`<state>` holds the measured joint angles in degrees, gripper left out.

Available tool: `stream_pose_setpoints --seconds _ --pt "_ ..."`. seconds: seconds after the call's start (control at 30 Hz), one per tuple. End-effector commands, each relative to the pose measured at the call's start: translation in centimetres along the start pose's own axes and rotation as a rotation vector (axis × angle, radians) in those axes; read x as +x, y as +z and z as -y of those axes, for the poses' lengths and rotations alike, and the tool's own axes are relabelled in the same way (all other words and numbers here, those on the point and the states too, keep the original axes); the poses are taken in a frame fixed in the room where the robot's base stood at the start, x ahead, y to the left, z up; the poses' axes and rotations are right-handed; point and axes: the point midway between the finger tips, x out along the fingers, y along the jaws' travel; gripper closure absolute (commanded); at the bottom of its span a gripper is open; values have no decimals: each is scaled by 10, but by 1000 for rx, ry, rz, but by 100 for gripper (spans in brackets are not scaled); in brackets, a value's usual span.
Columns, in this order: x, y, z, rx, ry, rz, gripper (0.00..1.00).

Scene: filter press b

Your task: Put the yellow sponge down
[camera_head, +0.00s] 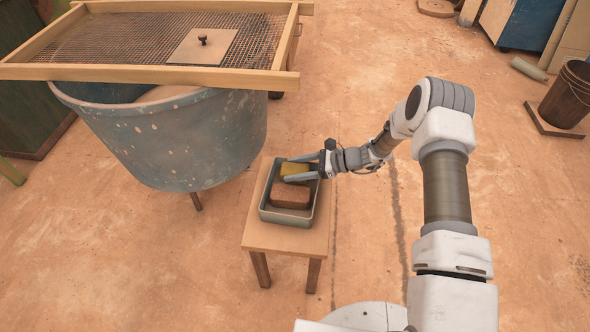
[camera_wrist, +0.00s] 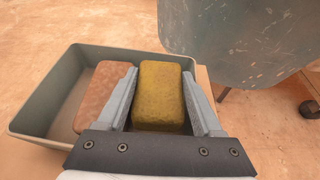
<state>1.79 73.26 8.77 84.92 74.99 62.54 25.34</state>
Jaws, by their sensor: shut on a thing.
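The yellow sponge (camera_head: 294,169) is between the fingers of my gripper (camera_head: 298,171), which is shut on it. In the wrist view the sponge (camera_wrist: 160,96) fills the gap between the two grey fingers of my gripper (camera_wrist: 162,100). The sponge is in or just above the grey-green tray (camera_head: 268,214), at its far end in the head view. I cannot tell whether its underside touches the tray floor. A reddish-brown block (camera_head: 290,196) lies in the tray beside the sponge, next to one finger. It also shows in the wrist view (camera_wrist: 97,95).
The tray stands on a small wooden stool (camera_head: 258,236). A large blue-grey tub (camera_head: 190,140) is close on the left, with a wood-framed mesh screen (camera_head: 110,42) on top. A dark bucket (camera_head: 567,95) stands far right. The floor right of the stool is clear.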

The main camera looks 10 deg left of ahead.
Motion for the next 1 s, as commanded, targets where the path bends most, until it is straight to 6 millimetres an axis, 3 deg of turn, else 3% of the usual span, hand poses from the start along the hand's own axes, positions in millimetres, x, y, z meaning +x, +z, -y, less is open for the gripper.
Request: stream_pose_setpoints --seconds 0.53,0.57,0.6,0.63,0.87,1.0 --pt "5 -12 0 0 1 -2 85" --pt "5 -12 -1 0 1 -2 31" --pt "5 -12 -1 0 0 -3 23" --pt "5 -12 -1 0 1 -3 20" --pt "5 -12 -2 1 2 -6 20" --pt "0 -2 -2 0 3 -5 20"
